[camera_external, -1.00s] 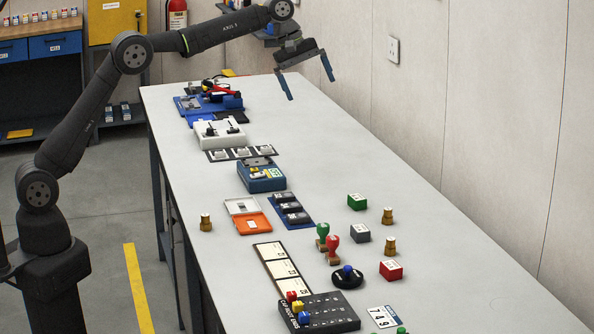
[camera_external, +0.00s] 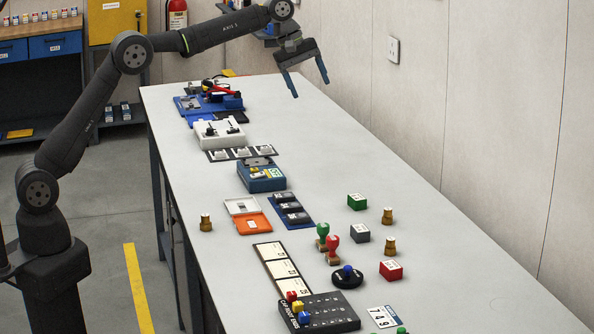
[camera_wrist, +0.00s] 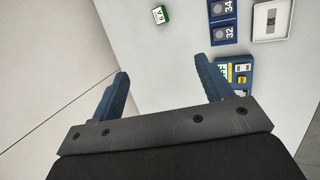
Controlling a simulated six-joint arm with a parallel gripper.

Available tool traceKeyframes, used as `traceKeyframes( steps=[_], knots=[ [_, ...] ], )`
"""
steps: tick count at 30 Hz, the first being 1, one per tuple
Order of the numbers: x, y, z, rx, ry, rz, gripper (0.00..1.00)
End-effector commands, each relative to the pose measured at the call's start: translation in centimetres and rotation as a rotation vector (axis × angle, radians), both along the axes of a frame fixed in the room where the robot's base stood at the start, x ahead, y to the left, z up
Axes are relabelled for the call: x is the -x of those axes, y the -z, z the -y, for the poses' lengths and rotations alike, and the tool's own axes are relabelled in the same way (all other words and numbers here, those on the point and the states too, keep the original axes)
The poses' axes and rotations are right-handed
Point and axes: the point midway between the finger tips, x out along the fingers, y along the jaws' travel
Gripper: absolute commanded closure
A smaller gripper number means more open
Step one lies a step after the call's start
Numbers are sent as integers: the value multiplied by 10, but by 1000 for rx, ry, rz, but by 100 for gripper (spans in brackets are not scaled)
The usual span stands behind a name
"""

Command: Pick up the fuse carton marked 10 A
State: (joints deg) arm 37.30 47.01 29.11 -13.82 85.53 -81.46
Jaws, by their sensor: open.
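Three small cartons stand on the right half of the bench: green (camera_external: 357,202), grey (camera_external: 360,233) and red (camera_external: 391,270). Their markings are too small to read in the external view. In the wrist view the green carton (camera_wrist: 161,15) is at the top, and its upside-down label seems to read 6 A. I cannot tell whether the grey or the red one is marked 10 A. My gripper (camera_external: 311,89) is open and empty, above the far end of the bench and well away from the cartons. It also shows in the wrist view (camera_wrist: 162,67).
Brass-coloured pieces (camera_external: 387,216) stand close to the cartons, with stamps (camera_external: 332,250) to their left. A black round base with a blue knob (camera_external: 347,277) is near the red carton. Several devices line the bench's left side. The far right bench surface is clear beside the wall.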

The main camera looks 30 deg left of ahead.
Motion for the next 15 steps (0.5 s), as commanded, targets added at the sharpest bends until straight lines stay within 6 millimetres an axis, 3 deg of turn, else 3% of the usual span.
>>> traceKeyframes(
  steps=[8, 11, 15],
  knots=[
    [5, 4, 8, -8, 23, 11, 27],
    [21, 17, 33, -37, 99, 55, 27],
    [67, 49, 94, -109, 308, 181, 27]
  ],
)
